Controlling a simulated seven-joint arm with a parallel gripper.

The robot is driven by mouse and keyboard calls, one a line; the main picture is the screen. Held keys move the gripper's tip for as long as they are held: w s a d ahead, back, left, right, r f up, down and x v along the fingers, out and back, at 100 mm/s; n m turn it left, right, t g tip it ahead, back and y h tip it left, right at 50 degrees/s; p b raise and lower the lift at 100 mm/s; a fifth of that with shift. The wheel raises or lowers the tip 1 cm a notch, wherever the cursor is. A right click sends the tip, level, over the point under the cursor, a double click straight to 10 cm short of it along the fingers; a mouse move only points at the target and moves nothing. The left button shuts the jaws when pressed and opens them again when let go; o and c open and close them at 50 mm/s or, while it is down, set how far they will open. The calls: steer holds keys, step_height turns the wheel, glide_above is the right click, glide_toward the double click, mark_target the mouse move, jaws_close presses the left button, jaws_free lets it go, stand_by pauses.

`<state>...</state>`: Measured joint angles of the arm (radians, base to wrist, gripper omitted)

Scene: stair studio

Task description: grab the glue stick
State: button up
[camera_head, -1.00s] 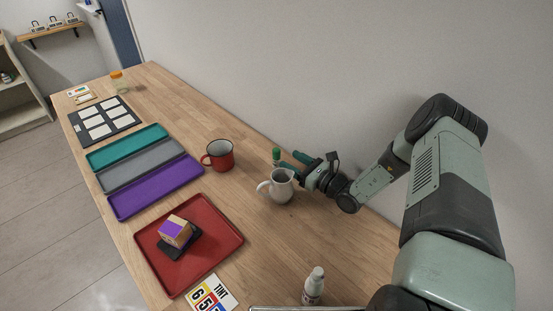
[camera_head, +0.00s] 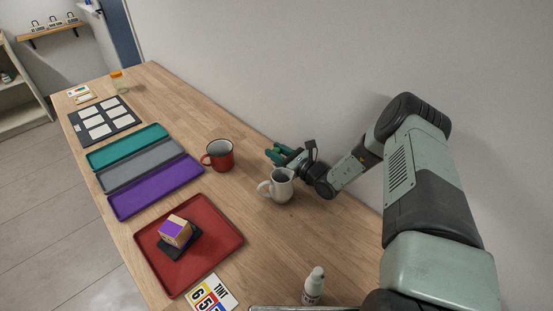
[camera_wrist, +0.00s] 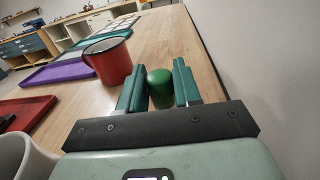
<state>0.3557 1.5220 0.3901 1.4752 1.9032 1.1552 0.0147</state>
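The glue stick shows as a green rounded cap (camera_wrist: 160,88) between the two fingers in the wrist view; its lower body is hidden behind my gripper's crossbar. In the head view my gripper covers it. My gripper (camera_head: 277,155) is low over the table near the wall, beyond the white mug. In the wrist view its green fingers (camera_wrist: 159,85) stand apart, one on each side of the cap. I cannot tell whether either finger touches the cap.
A white mug (camera_head: 281,187) stands close to my gripper, and a red mug (camera_head: 219,156) stands to its left. A red tray (camera_head: 214,256) with a block, a purple tray (camera_head: 150,190) and a white bottle (camera_head: 314,287) are also on the table. The wall runs close behind.

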steer(key=c, duration=0.5)
steer(key=shift+r, duration=0.1)
